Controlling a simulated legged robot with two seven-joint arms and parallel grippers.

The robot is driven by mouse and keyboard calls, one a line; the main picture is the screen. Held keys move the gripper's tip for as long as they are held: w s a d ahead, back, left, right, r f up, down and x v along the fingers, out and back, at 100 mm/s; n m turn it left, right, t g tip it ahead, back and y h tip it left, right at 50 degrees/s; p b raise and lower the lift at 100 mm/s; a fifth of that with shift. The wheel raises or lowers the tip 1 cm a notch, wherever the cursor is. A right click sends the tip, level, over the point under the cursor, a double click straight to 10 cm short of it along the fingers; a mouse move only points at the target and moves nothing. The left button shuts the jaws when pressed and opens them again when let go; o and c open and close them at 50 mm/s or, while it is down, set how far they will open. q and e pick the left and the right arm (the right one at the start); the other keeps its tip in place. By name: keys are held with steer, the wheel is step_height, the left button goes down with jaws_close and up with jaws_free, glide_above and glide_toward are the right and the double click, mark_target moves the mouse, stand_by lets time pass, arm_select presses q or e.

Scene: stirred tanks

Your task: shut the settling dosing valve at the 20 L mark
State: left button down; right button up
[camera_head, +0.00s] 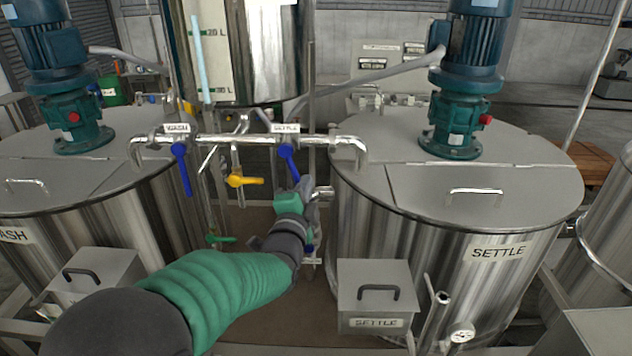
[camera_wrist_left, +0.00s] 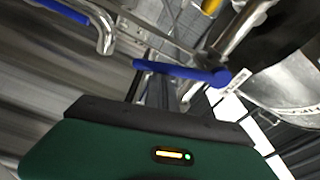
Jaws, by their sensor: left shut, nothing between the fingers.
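The blue SETTLE valve handle (camera_head: 288,160) hangs steeply down from the horizontal pipe under its SETTLE tag (camera_head: 285,128). My left gripper (camera_head: 304,186) is shut and empty, just below and right of the handle's lower end; whether they touch I cannot tell. In the left wrist view the blue handle (camera_wrist_left: 180,72) lies just beyond my dark gripper edge; the fingertips are hidden there. The sight gauge (camera_head: 200,55) on the steel vessel (camera_head: 265,50) shows a pale blue column rising past the upper green mark (camera_head: 212,32). That mark's figure is hard to read. My right gripper is out of view.
The blue WASH handle (camera_head: 182,170) hangs on the same pipe (camera_head: 230,140) to the left. A yellow handle (camera_head: 243,181) sits between them, lower down. The SETTLE tank (camera_head: 440,250) stands close on the right, the WASH tank (camera_head: 100,225) on the left. A SETTLE box (camera_head: 373,290) is in front.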

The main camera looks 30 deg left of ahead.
arm_select(q)
steer(key=shift+s+a+f+m+b, duration=0.2)
steer(key=shift+s+a+m, duration=0.25)
steer(key=shift+m, duration=0.35)
steer(key=shift+s+a+f+m+b, duration=0.2)
steer(key=shift+a+m, duration=0.35)
steer(key=shift+m, duration=0.25)
steer(key=shift+a, duration=0.1)
